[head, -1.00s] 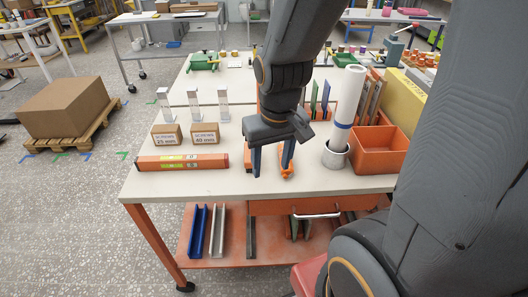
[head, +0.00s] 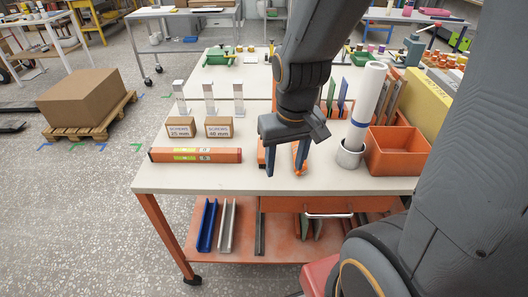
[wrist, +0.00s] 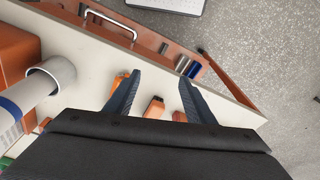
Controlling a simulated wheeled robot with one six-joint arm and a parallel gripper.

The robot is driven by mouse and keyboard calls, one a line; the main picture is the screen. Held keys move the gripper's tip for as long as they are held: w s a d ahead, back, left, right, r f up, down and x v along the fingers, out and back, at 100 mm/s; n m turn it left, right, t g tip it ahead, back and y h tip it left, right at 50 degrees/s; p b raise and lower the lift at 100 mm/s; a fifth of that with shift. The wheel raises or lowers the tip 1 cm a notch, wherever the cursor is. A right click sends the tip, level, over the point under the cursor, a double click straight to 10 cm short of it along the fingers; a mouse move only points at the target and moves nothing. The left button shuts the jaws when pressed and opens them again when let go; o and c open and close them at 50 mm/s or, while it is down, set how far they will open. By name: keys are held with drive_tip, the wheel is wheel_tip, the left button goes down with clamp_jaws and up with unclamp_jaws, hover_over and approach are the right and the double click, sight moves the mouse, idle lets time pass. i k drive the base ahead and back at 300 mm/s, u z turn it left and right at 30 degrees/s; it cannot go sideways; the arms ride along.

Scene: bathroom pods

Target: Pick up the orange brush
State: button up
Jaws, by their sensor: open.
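My gripper (head: 285,172) is open and points down over the front of the white workbench, with nothing between its fingers. In the wrist view, its two dark blue fingers (wrist: 155,90) spread above the bench top. A short orange block-like piece (wrist: 155,107) lies between and behind them; in the head view it is mostly hidden behind the gripper. Another small orange piece (head: 300,170) shows by the right finger; in the wrist view it is beside the left finger (wrist: 119,84). I cannot tell which of the two is the orange brush.
An orange spirit level (head: 195,155) and two small screw boxes (head: 219,127) are on the left. A grey cup with a white roll (head: 367,105) and an orange bin (head: 397,153) stand close on the right. Bare bench top lies in front.

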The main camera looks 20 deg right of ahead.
sight(261, 150)
drive_tip(key=k, duration=0.5)
drive_tip(key=u, duration=1.45)
drive_tip(key=i, duration=0.8)
drive_tip(key=z, duration=2.05)
